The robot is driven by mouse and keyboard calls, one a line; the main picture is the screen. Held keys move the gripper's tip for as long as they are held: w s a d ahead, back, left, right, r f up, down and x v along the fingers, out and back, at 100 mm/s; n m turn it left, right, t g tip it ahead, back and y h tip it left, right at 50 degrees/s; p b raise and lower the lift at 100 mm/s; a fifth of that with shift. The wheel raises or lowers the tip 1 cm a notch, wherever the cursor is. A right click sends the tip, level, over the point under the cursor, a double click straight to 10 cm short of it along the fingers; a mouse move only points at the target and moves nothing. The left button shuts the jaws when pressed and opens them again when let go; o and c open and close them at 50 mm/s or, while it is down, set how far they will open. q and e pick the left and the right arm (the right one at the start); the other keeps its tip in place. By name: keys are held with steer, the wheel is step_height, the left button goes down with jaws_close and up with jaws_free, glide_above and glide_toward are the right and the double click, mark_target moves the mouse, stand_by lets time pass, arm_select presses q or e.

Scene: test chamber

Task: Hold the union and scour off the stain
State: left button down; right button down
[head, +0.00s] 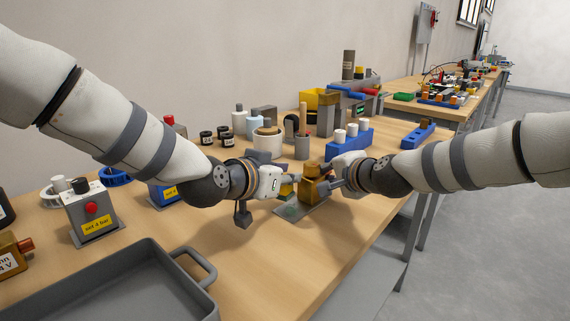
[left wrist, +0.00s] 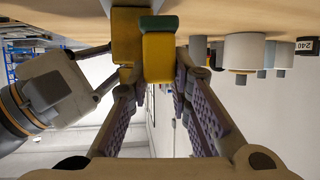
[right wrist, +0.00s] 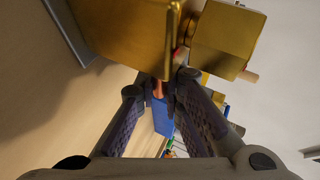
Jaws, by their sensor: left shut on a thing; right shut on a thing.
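The union is a brass block (head: 313,190) standing on a small grey-green plate (head: 290,212) at the middle of the bench. In the right wrist view its brass body (right wrist: 125,30) is close, with a thin copper stub between my fingers. My right gripper (head: 334,184) is shut on the union from the right. My left gripper (head: 284,183) is shut on a yellow scouring sponge with a green layer (left wrist: 159,52), held close beside the union's left side. A yellow-brown block, probably the union, shows behind the sponge. I cannot make out the stain.
A grey tray (head: 207,262) with a handle lies at the front left. A box with a red button (head: 91,208) stands behind it. A blue rack with white cylinders (head: 345,148) and several pots and jars stand behind my grippers. Bare bench lies in front.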

arm_select(q)
steer(key=shift+f, duration=0.9)
steer(key=shift+s+d+f, duration=0.15)
steer(key=shift+d+f, duration=0.05)
steer(key=shift+f, duration=0.1)
steer(key=shift+s+d, duration=1.2)
steer(key=shift+d, duration=0.25)
steer(key=w+a, duration=0.2)
steer(key=a, duration=0.1)
steer(key=shift+w+a, duration=0.15)
steer(key=shift+w, duration=0.15)
steer(key=shift+r, duration=3.95)
arm_select(e)
steer(key=c, duration=1.6)
jaws_free()
steer(key=shift+c, duration=0.2)
